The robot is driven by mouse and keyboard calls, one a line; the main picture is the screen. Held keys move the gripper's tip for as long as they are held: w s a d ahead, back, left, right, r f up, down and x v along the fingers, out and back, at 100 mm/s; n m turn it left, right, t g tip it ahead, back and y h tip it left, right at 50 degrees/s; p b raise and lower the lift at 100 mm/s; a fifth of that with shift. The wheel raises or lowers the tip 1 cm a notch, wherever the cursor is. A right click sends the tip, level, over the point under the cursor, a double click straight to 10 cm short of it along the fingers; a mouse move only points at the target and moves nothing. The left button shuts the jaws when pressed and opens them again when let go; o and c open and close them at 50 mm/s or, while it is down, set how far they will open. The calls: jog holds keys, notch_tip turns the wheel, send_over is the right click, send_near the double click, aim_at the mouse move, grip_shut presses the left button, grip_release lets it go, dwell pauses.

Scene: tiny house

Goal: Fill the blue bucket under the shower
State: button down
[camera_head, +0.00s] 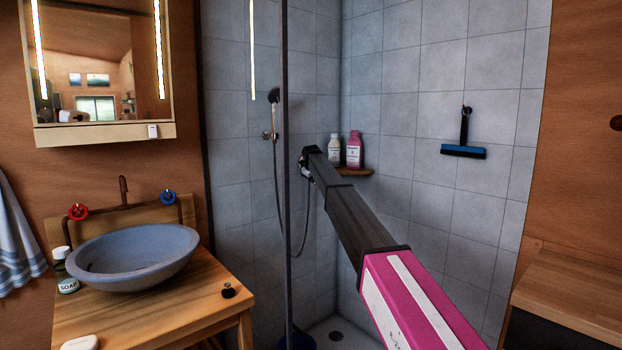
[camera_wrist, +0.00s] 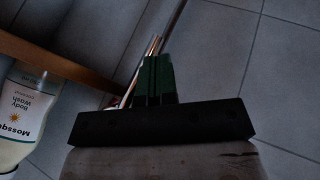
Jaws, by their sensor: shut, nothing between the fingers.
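A dark blue rounded rim, which looks like the blue bucket (camera_head: 302,342), shows at the bottom edge of the head view on the shower floor. Most of it is cut off, so its contents are hidden. The hand shower (camera_head: 273,96) hangs on the tiled wall above a copper-coloured valve (camera_head: 268,135), with its hose hanging down. My gripper (camera_head: 306,172) reaches into the shower, right of the valve in the picture. In the wrist view its dark green fingers (camera_wrist: 155,78) are together and empty. A thin copper-coloured and pale part shows behind them; contact is unclear.
A wooden corner shelf (camera_head: 355,171) holds a white bottle (camera_head: 334,149) and a pink bottle (camera_head: 354,150) close to my arm. A dark vertical frame post (camera_head: 286,230) stands left of my gripper. A squeegee (camera_head: 463,150) hangs on the right wall. The sink (camera_head: 140,254) is at left.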

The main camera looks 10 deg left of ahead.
jog(key=shift+w+d+f, duration=0.15)
jog(key=shift+w+d, duration=0.1)
jog(key=s+a+r, duration=0.2)
jog(key=s+r, duration=0.5)
jog(key=s, duration=0.3)
jog(key=shift+s+a+r, duration=0.2)
jog(key=shift+r, duration=0.2)
dwell(0.9)
